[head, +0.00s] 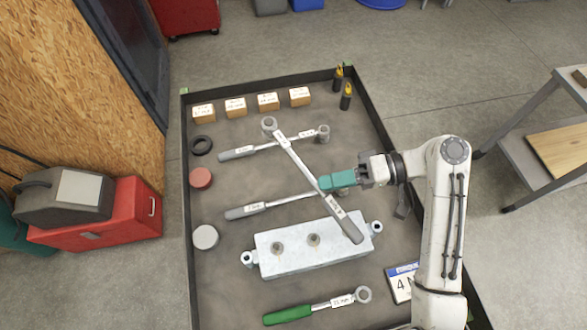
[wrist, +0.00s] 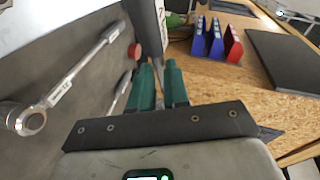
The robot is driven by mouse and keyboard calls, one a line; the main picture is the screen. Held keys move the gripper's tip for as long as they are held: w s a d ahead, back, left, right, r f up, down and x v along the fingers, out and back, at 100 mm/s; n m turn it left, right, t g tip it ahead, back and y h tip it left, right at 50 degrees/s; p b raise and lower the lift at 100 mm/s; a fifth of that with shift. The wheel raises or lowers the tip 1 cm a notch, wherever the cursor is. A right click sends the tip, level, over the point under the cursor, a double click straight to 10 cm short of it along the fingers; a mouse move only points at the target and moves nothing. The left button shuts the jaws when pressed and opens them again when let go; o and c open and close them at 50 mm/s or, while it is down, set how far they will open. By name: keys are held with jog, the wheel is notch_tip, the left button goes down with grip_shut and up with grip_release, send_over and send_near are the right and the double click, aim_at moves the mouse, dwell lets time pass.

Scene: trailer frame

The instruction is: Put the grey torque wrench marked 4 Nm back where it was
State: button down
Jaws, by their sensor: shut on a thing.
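My gripper (head: 324,184) is shut on a grey-handled torque wrench (head: 298,160). The wrench slants across the tray in the head view, ring head at upper left and grey handle at lower right near the metal block. Its small labels are too small to read. In the wrist view the gripper's teal fingers (wrist: 158,72) close on its grey shaft (wrist: 158,22). Two other grey-handled wrenches lie beneath its line, an upper one (head: 262,147) and a lower one (head: 265,207); the lower one's head is partly hidden by the gripper.
The dark-rimmed tray (head: 186,240) also holds a metal block (head: 290,259), a green-handled wrench (head: 300,312), several small boxes (head: 235,107), round caps (head: 201,178), a black ring (head: 201,145) and two yellow-black tools (head: 346,95).

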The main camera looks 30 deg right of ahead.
jog(key=shift+w+a+f, duration=0.2)
jog(key=shift+w+f, duration=5.5)
jog(key=shift+f, duration=0.15)
jog(key=shift+f+b, duration=0.3)
jog(key=shift+f, duration=0.1)
jog(key=c, duration=1.1)
grip_release()
jog(key=shift+r+p, duration=0.45)
jog(key=b+v, duration=0.2)
jog(key=v, duration=1)
jog(key=shift+b, duration=0.3)
